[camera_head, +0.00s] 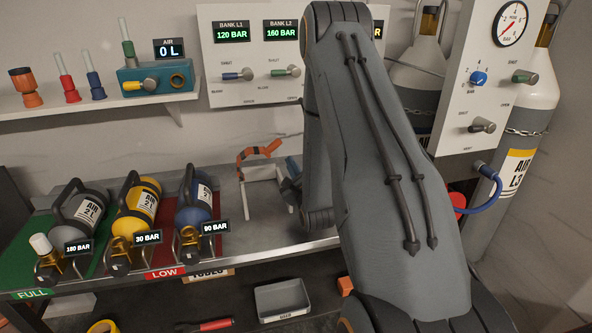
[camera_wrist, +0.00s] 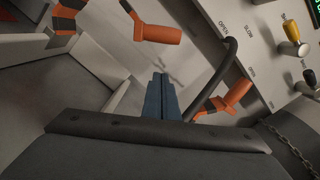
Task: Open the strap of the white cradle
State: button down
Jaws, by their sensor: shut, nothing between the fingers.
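The white cradle (camera_head: 264,193) stands on the grey bench top, right of the cylinders. Its orange strap (camera_head: 258,150) with a dark band arches above the cradle, and I cannot tell whether its end is fastened. An orange and dark banded piece, likely the strap (camera_wrist: 65,18), shows at the top left of the wrist view. My gripper (camera_head: 291,167) is just right of the cradle, partly hidden by my arm. In the wrist view its blue fingers (camera_wrist: 160,92) are together with nothing between them. No contact with the strap is visible.
Grey, yellow and blue cylinders (camera_head: 135,205) lie left of the cradle. A valve panel (camera_head: 225,70) is on the wall behind. Orange grips (camera_wrist: 158,34) (camera_wrist: 236,94) are close to my fingers in the wrist view. Tall white cylinders (camera_head: 520,160) stand at the right.

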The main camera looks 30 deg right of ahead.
jog(key=shift+w+a+r+p, duration=0.45)
jog(key=shift+a+r, duration=0.05)
jog(key=shift+r, duration=0.3)
jog(key=shift+w+a+r+p, duration=0.4)
jog(key=shift+w+a+r, duration=0.1)
jog(key=shift+r, duration=0.3)
jog(key=shift+r, duration=0.1)
